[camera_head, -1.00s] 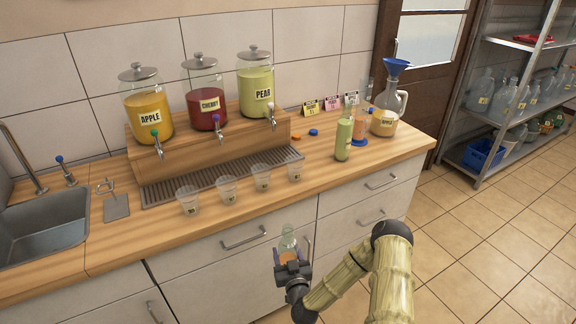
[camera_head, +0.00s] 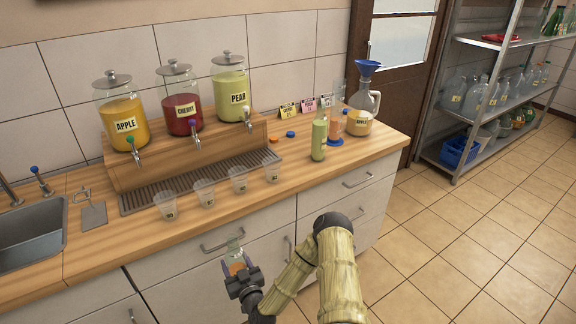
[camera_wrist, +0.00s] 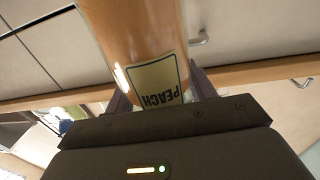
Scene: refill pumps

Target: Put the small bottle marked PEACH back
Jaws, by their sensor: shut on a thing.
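My gripper (camera_head: 240,277) is shut on a small clear bottle with orange contents (camera_head: 236,262), held in front of the counter's drawers, below the worktop. In the wrist view the held bottle (camera_wrist: 135,30) fills the top middle between the fingers, and its label (camera_wrist: 158,84) reads PEACH, upside down there. Its lower part is hidden by the gripper in the head view.
A metal rack (camera_head: 470,120) with bottles and a blue crate (camera_head: 459,152) stands right. The tiled floor between is clear.

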